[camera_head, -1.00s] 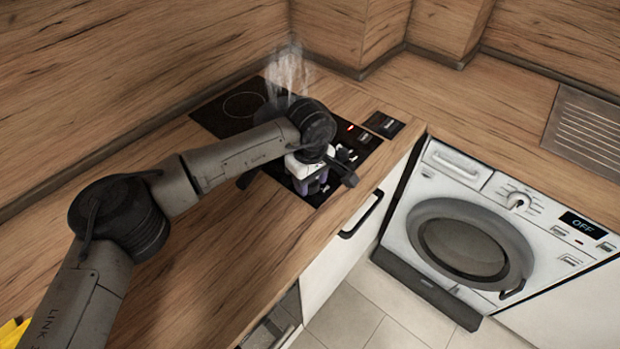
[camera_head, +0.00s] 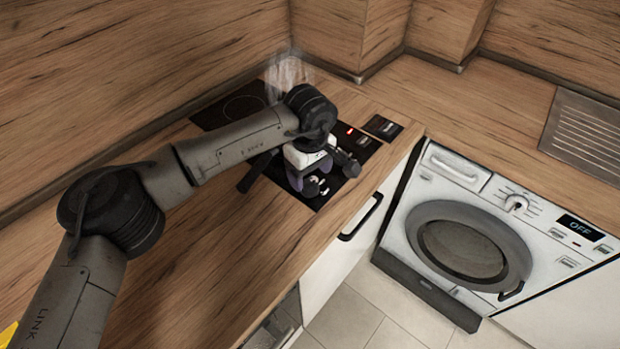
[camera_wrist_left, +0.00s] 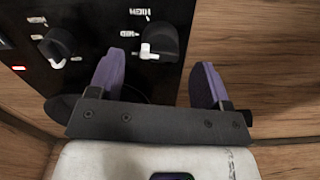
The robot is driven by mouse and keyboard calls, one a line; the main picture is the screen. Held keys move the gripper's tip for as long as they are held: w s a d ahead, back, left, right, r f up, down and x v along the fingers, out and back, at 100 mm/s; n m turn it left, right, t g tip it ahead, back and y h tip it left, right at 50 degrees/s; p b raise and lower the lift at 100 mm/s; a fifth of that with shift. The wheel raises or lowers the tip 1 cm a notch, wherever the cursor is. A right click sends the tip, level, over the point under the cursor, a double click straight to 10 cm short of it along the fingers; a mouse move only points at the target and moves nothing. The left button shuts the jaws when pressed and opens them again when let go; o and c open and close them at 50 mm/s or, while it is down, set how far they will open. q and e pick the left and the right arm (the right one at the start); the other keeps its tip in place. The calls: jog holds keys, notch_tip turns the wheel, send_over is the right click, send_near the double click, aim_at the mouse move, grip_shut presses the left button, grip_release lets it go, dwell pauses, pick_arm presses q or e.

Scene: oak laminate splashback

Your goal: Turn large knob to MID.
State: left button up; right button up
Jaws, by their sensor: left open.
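In the left wrist view, a black knob (camera_wrist_left: 160,42) with a white pointer sits on the black control panel (camera_wrist_left: 95,20). The pointer faces the lower left of the picture, and small blurred white labels lie around the knob's left side. It appears to be the large knob. My left gripper (camera_wrist_left: 158,68) is open, with one purple finger to each side just short of the knob; no finger visibly touches it. In the head view, my left gripper (camera_head: 308,179) is over the front end of the hob (camera_head: 212,116), partly hiding the panel. My right gripper is out of view.
A second black knob (camera_wrist_left: 62,45) is left of it in the wrist view, near a red light (camera_wrist_left: 18,68). White vapour (camera_head: 287,72) rises at the back of the hob. The wooden worktop (camera_head: 215,235) is bare in front. A washing machine (camera_head: 455,240) stands to the right.

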aim_at(310, 181)
pick_arm(q)
notch_tip(310, 181, up, 10)
jog(key=p, duration=0.1)
jog(key=shift+f+p, duration=0.15)
jog(key=shift+p, duration=0.15)
dwell(0.3)
